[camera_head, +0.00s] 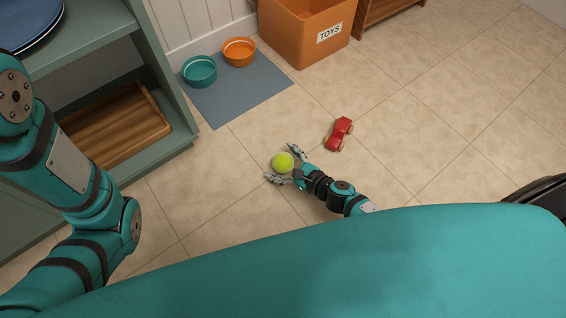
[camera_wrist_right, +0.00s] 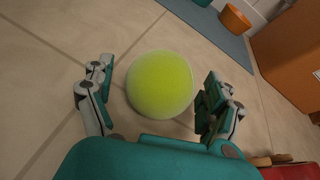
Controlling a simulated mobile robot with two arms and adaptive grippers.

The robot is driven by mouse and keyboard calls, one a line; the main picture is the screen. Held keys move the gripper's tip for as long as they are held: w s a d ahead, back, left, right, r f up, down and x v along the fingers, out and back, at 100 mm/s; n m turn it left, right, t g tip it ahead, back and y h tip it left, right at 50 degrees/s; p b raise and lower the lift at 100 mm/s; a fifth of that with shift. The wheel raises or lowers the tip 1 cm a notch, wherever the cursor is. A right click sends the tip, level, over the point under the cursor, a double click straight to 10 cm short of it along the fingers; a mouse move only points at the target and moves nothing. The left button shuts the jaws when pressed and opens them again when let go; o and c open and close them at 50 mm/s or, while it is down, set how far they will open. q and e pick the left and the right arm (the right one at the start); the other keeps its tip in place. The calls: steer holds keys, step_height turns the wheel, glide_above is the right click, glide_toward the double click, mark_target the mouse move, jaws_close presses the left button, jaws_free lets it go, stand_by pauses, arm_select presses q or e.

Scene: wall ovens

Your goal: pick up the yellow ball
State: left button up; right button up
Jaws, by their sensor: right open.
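The yellow ball (camera_head: 283,162) lies on the tiled floor near the middle of the head view. My right gripper (camera_head: 282,164) is open, with one finger on each side of the ball. In the right wrist view the ball (camera_wrist_right: 160,84) sits between the two spread fingers of the right gripper (camera_wrist_right: 158,95), with a visible gap on the left side and a smaller one on the right. My left arm comes in at the left of the head view, but its gripper is not seen.
A red toy car (camera_head: 339,134) lies right of the ball. An orange toy bin (camera_head: 300,40) stands behind. A teal bowl (camera_head: 199,72) and an orange bowl (camera_head: 239,52) rest on a grey mat (camera_head: 225,106). A green shelf unit (camera_head: 160,75) stands at left. Floor on the right is clear.

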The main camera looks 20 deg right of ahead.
steer(key=c, duration=1.2)
steer(key=shift+r, duration=0.2)
steer(key=shift+c, duration=0.2)
